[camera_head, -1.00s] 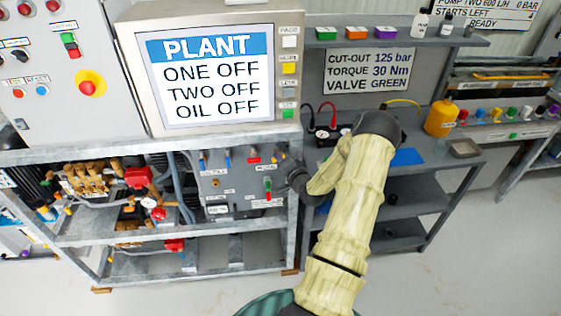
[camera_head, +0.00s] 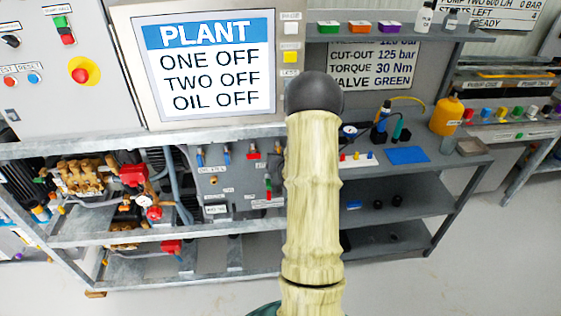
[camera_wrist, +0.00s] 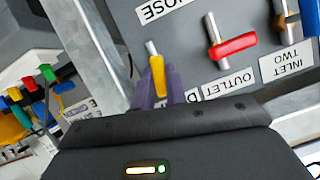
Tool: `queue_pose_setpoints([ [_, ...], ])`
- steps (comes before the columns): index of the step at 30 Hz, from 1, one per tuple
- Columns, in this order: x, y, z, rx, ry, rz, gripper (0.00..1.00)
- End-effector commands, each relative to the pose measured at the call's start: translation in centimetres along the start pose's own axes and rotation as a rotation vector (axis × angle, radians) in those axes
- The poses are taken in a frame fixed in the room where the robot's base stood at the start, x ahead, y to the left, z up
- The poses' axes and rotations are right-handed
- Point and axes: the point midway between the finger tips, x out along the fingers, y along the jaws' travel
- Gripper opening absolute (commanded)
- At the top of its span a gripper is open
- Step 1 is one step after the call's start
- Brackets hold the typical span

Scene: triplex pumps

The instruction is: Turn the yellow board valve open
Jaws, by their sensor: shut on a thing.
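The yellow board valve (camera_wrist: 157,76) shows in the wrist view as a yellow lever with a silver end, standing almost upright in the picture. My gripper (camera_wrist: 158,84) has its purple fingers on both sides of the lever and is shut on it. In the head view my arm hides both the gripper and the yellow valve. The grey valve board (camera_head: 217,185) shows left of my arm. Which way the lever counts as open cannot be read here.
In the wrist view a red lever (camera_wrist: 236,46) labelled OUTLET lies beside the yellow one, with the INLET TWO label (camera_wrist: 286,62) farther right. A metal frame post (camera_wrist: 88,45) stands close on the left. A shelf unit (camera_head: 452,158) stands right of my arm in the head view.

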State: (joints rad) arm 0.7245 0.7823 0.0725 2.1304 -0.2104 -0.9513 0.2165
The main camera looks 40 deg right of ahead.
Motion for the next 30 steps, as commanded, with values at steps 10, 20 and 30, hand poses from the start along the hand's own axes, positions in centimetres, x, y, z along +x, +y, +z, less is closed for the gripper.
queue_pose_setpoints([
  [10,0.08,-0.11,0.18,-0.172,0.000,0.071,0.00],
  [20,0.01,-0.11,0.06,-0.204,-0.002,0.084,0.00],
  [30,0.01,-0.11,0.06,-0.203,-0.002,0.084,0.35],
])
